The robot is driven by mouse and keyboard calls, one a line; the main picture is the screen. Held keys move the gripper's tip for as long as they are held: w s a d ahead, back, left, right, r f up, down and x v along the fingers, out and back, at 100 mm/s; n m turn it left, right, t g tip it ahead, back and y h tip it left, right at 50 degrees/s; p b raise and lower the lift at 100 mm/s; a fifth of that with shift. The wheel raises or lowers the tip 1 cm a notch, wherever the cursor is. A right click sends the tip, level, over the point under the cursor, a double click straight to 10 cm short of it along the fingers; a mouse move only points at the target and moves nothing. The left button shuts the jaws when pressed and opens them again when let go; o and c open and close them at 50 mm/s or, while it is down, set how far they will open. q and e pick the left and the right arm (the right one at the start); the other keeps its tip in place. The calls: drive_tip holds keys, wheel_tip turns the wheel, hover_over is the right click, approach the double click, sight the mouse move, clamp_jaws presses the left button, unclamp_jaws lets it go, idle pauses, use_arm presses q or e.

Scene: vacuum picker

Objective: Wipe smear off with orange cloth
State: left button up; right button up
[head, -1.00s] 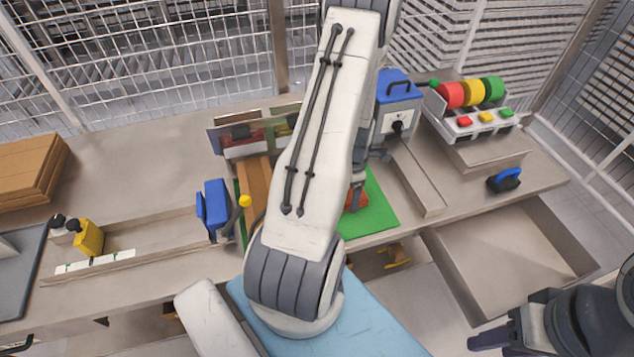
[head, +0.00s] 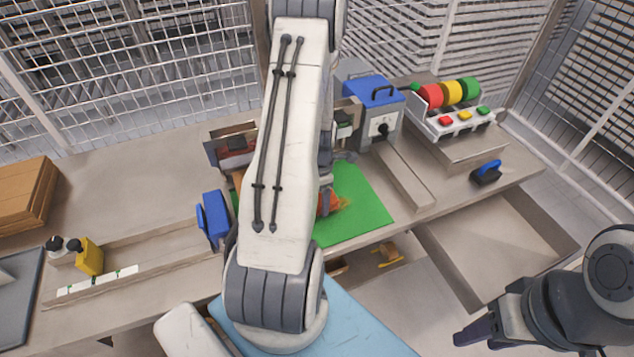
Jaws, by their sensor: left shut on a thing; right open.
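The orange cloth (head: 324,204) is on or just above the green mat (head: 363,213). My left gripper (head: 325,207) is shut on it, and my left arm hides much of the cloth and the mat's left part. A brownish-orange smear (head: 343,204) shows on the mat just right of the cloth. My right gripper (head: 474,338) is open and empty at the lower right, off the bench's front edge.
A blue-topped box (head: 378,108) stands behind the mat, with a button panel (head: 460,121) to its right. A blue-handled tool (head: 487,173) lies at right. An open drawer (head: 490,245) juts out below. A blue holder (head: 214,218) stands left.

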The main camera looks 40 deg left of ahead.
use_arm(q)
drive_tip(key=shift+s+r+p, duration=0.2)
drive_tip(key=shift+r+p, duration=0.4)
drive_tip(key=shift+r, duration=0.4)
drive_tip(key=shift+r+p, duration=1.5)
drive_tip(key=shift+r, duration=0.4)
drive_tip(key=shift+w+f, duration=0.1)
